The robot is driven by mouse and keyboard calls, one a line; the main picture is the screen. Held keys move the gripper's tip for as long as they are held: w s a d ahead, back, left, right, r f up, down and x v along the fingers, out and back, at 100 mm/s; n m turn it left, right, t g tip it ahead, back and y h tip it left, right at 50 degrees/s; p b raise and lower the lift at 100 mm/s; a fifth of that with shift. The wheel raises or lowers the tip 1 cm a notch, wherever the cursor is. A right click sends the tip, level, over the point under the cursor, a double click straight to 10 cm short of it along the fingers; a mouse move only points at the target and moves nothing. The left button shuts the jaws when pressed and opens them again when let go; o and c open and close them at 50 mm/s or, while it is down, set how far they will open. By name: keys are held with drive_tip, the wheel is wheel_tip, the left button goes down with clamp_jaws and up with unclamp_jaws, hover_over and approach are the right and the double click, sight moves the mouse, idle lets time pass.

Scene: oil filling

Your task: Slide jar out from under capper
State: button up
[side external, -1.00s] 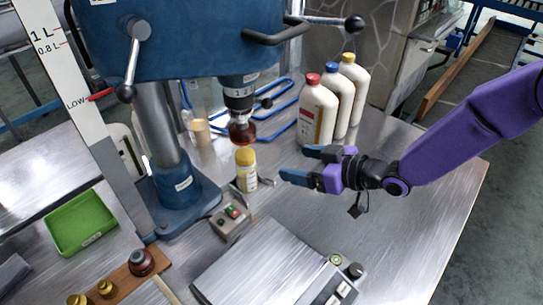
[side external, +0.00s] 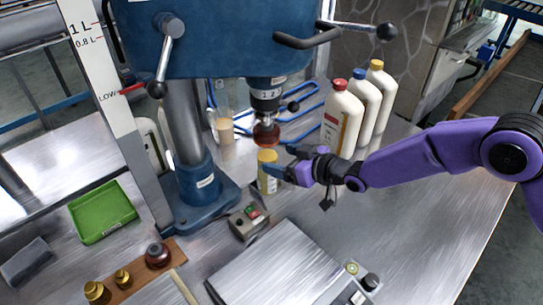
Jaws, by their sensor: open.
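The jar (side external: 267,184) is small and yellowish with a gold lid and a pale label. It stands upright on the metal table under the capper. The capper (side external: 266,95) is a blue drill-press-like machine; its reddish-brown capping head (side external: 266,134) hangs just above the jar's lid. My gripper (side external: 278,168) is open and comes in level from the right, with its blue fingers at the jar's upper right side. One finger overlaps the jar in this view; I cannot tell whether it touches. The far finger is partly hidden.
Three white bottles (side external: 343,118) with red, blue and yellow caps stand behind my gripper. A switch box (side external: 249,221) sits in front of the jar. A flat metal scale (side external: 278,265) lies nearer. A green tray (side external: 102,212) is at left. Table at right is clear.

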sight(269, 157)
drive_tip(key=shift+x, duration=2.2)
drive_tip(key=shift+f, duration=0.1)
drive_tip(key=c, duration=1.2)
drive_tip(key=shift+c, duration=0.2)
